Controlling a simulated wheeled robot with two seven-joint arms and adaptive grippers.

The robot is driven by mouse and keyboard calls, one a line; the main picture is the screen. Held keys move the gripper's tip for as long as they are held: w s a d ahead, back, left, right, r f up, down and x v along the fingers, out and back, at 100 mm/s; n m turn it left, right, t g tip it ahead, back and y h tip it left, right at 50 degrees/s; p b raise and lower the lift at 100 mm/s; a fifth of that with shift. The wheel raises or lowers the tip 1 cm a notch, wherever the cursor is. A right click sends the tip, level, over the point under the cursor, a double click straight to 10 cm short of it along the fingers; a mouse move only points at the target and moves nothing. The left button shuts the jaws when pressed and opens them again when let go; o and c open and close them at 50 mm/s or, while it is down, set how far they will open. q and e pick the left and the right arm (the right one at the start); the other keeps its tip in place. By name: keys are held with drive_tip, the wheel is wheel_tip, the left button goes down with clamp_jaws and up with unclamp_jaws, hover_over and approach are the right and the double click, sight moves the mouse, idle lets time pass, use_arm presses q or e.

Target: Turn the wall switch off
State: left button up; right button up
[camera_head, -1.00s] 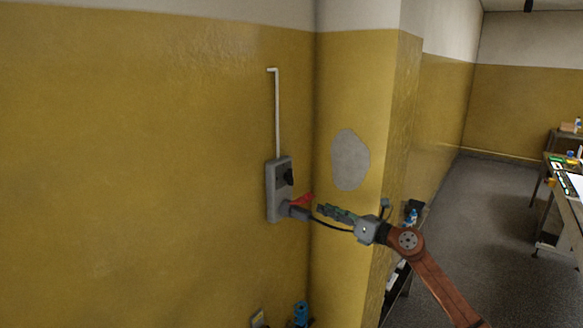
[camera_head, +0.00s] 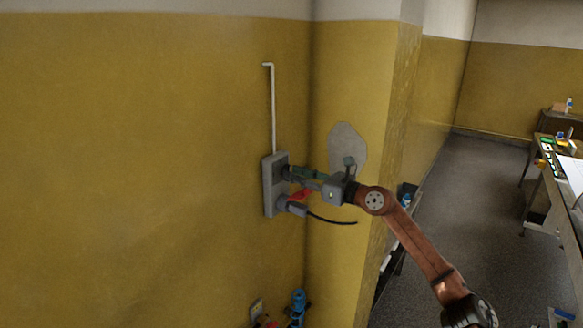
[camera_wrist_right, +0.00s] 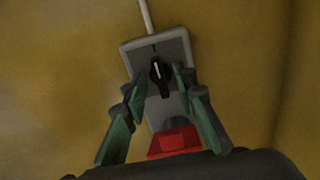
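The wall switch is a grey box (camera_head: 269,190) on the yellow wall, with a black rotary knob that shows in the right wrist view (camera_wrist_right: 159,74). A white mark on the knob points roughly along the box's length. My right gripper (camera_head: 288,173) is at the knob from the right; in the right wrist view its two green fingers (camera_wrist_right: 160,84) stand apart on either side of the knob, with a gap visible. Contact is not visible. In the head view the fingers mostly hide the knob. My left gripper is not in view.
A grey plug (camera_head: 296,209) with a black cable sits low on the box, beside a red part (camera_head: 300,195) just below my right gripper. A white conduit (camera_head: 273,110) runs up from the box. A wall corner juts out at right.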

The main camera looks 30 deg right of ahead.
drive_tip(key=shift+x, duration=0.75)
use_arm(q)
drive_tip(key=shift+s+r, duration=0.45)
use_arm(e)
drive_tip(key=shift+c, duration=0.3)
drive_tip(key=shift+w+f, duration=0.1)
drive_tip(key=shift+c, duration=0.7)
clamp_jaws()
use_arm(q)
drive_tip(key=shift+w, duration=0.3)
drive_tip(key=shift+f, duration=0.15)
